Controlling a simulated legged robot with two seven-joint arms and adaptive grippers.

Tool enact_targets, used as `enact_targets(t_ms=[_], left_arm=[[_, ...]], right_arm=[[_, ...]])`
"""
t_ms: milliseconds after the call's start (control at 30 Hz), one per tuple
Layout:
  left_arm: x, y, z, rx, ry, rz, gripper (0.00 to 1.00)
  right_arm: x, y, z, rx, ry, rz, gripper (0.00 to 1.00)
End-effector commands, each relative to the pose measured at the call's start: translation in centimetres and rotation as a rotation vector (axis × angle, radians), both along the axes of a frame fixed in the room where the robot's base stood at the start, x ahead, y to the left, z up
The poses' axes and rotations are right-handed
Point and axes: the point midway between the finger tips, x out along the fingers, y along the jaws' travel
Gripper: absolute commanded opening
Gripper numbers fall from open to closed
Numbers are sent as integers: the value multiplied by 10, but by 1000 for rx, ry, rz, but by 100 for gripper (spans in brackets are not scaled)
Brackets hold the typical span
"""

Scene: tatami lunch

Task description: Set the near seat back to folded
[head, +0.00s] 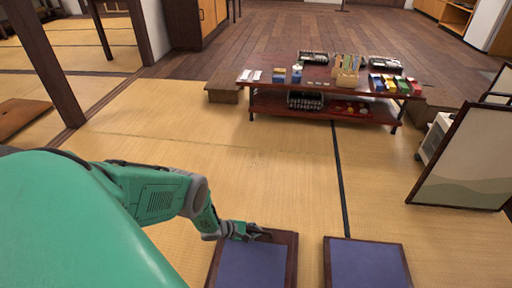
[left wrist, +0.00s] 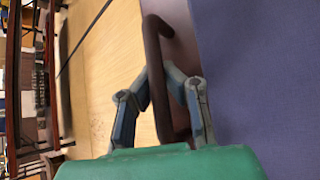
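Two low seats with dark wooden frames and purple-blue pads lie at the bottom of the head view: a left seat (head: 252,268) and a right seat (head: 368,266), both cut off by the frame. My left gripper (head: 262,232) is at the far edge of the left seat. In the left wrist view, a dark brown bar handle (left wrist: 156,60) stands off the seat's brown rim (left wrist: 183,40), beside the blue pad (left wrist: 265,80). The left gripper's fingertips (left wrist: 157,74) close in on both sides of this bar and appear to touch it. My right gripper is not visible.
A low red-brown table (head: 330,81) with boxes and small items stands further back. A folding screen (head: 465,160) and a white appliance (head: 434,137) are at the right. A wooden post (head: 45,62) is at the left. The tatami between seats and table is clear.

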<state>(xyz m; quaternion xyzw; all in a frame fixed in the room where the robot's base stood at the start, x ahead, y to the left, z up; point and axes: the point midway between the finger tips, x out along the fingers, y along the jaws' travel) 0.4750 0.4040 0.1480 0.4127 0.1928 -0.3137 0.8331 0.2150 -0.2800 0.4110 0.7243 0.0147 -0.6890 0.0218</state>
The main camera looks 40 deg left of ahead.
Motion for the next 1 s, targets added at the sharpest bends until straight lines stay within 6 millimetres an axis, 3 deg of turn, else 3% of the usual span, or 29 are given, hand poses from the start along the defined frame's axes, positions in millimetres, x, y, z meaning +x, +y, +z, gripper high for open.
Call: enact_targets(t_ms=[767, 867, 1000], left_arm=[[-5, -5, -14, -4, 14, -10, 0], [-5, -5, -14, -4, 14, -10, 32], [-3, -2, -13, -2, 10, -7, 32]], right_arm=[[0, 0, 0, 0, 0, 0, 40], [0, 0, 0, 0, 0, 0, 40], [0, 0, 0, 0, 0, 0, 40]])
